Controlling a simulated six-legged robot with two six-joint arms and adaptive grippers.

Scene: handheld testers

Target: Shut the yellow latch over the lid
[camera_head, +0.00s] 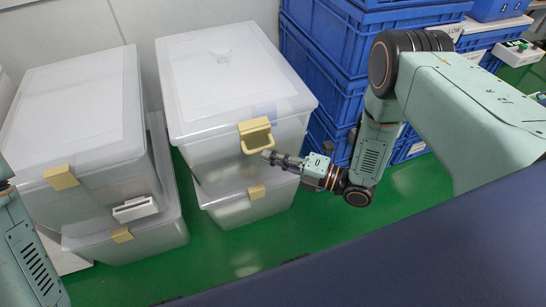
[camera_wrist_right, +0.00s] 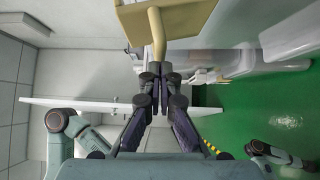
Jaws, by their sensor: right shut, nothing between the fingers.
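The yellow latch (camera_head: 254,126) is on the front of the upper right translucent box, at the edge of its white lid (camera_head: 215,75). Its loop-shaped handle sticks out from the box front. In the right wrist view the latch (camera_wrist_right: 175,18) is at the top, with its bar coming down toward my fingertips. My right gripper (camera_head: 268,156) is shut and empty, its tips close to the lower end of the loop. In the right wrist view the fingertips (camera_wrist_right: 160,76) meet just below the bar; I cannot tell whether they touch it. My left gripper is out of view.
Another translucent box (camera_head: 245,208) with a yellow latch stands underneath. Two more lidded boxes (camera_head: 75,105) are stacked at left. Blue crates (camera_head: 325,55) rise behind my right arm. Green floor (camera_head: 225,250) is clear in front of the boxes.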

